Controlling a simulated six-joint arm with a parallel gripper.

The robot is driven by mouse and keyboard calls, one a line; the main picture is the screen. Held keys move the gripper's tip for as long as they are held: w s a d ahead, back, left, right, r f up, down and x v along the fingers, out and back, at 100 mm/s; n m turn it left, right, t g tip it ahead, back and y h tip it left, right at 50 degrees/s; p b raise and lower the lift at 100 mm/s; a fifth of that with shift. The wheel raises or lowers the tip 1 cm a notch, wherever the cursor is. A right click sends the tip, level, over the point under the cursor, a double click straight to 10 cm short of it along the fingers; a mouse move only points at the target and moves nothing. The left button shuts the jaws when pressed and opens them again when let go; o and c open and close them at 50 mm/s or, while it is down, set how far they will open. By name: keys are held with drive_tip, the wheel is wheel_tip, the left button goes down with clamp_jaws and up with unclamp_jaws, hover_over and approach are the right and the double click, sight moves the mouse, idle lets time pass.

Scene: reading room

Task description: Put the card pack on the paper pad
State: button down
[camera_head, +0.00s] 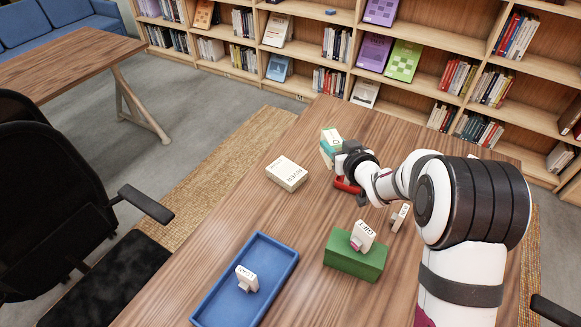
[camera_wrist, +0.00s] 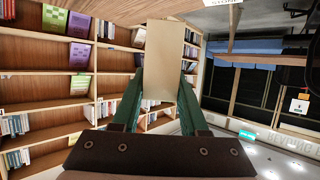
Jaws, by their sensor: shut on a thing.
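My gripper (camera_head: 333,151) is shut on a pale box, the card pack (camera_head: 331,134), above the far part of the wooden table. In the wrist view, the green fingers (camera_wrist: 160,108) press on both sides of the card pack (camera_wrist: 165,60), which shows a plain beige face. A flat cream block with printed lettering, which looks like the paper pad (camera_head: 287,173), lies on the table to the left of my gripper, apart from it. Its top is clear.
A red object (camera_head: 347,185) lies partly hidden below my gripper. A green box (camera_head: 352,264) with a white GIFT sign, another small sign (camera_head: 399,217) and a blue tray (camera_head: 283,270) with a white sign stand nearer. Table around the cream block is free.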

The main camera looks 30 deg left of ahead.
drive_tip(key=shift+s+a+f, duration=0.2)
drive_tip(key=shift+a+f, duration=1.45)
drive_tip(key=shift+s+a+f, duration=0.2)
drive_tip(key=shift+a+f, duration=1.4)
drive_tip(key=shift+f, duration=0.1)
drive_tip(key=shift+s+a+f, duration=0.2)
drive_tip(key=shift+a+f, duration=1.45)
drive_tip(key=shift+f, duration=0.1)
drive_tip(key=shift+c, duration=2.2)
unclamp_jaws()
